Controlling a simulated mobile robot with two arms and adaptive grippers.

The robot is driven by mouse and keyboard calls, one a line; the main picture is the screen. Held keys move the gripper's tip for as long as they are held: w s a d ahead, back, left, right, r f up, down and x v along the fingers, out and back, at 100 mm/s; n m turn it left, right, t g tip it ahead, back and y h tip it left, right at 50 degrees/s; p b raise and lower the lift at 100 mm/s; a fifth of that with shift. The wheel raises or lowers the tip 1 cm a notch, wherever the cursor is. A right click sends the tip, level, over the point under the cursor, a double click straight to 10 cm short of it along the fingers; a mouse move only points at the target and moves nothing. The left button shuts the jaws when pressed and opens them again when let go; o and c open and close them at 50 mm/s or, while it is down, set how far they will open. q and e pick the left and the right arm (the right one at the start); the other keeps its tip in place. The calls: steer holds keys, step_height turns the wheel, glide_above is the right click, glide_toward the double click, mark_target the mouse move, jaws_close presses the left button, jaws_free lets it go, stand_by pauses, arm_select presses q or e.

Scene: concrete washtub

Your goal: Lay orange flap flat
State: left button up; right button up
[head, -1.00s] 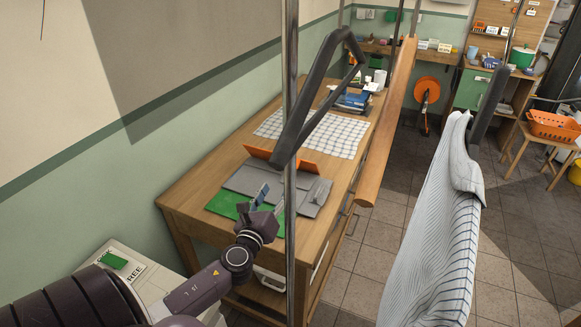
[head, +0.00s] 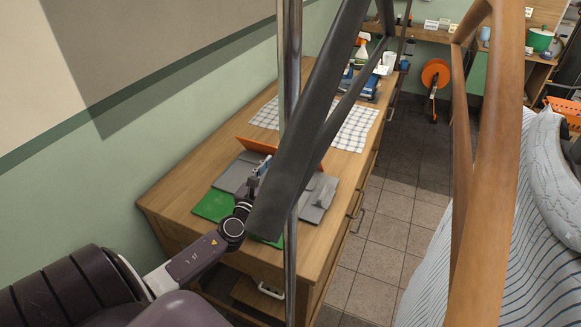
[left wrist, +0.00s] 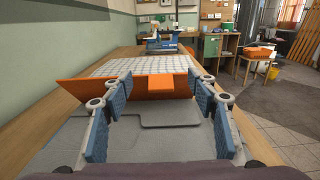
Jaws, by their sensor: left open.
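The orange flap (head: 256,146) stands tilted up along the far edge of a grey folding board (head: 228,180) on the wooden bench. In the left wrist view the flap (left wrist: 125,90) spans much of the width ahead, with a small orange tab (left wrist: 161,89) at its middle. My left gripper (head: 266,163) is over the grey board, just short of the flap. In the left wrist view its blue-padded fingers (left wrist: 157,103) are spread wide with nothing between them. Contact with the flap cannot be told. A dark bar hides part of the board in the head view. My right gripper is not in view.
A checked cloth (head: 355,128) lies beyond the flap. A green mat (head: 213,205) is at the board's near side. A metal pole (head: 289,70), a dark bar (head: 318,125) and a wooden frame (head: 490,150) cross the head view. Striped fabric (head: 500,215) hangs at right.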

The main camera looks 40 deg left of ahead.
arm_select(q)
step_height(320, 180, down, 4)
steer(key=b, duration=0.3)
steer(key=shift+w+a+f, duration=0.1)
steer(key=shift+f, duration=0.15)
steer(key=shift+w+a, duration=0.1)
steer(key=shift+w, duration=0.25)
steer(key=x, duration=0.5)
steer(key=shift+w+b, duration=0.2)
steer(key=shift+b, duration=0.15)
steer(key=shift+w+a, duration=0.2)
steer(key=shift+w, duration=0.45)
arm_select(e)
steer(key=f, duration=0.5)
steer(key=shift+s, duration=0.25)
arm_select(q)
steer(key=shift+c, duration=0.2)
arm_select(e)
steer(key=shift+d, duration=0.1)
arm_select(q)
steer(key=shift+c, duration=1.4)
steer(key=shift+r, duration=0.1)
jaws_close()
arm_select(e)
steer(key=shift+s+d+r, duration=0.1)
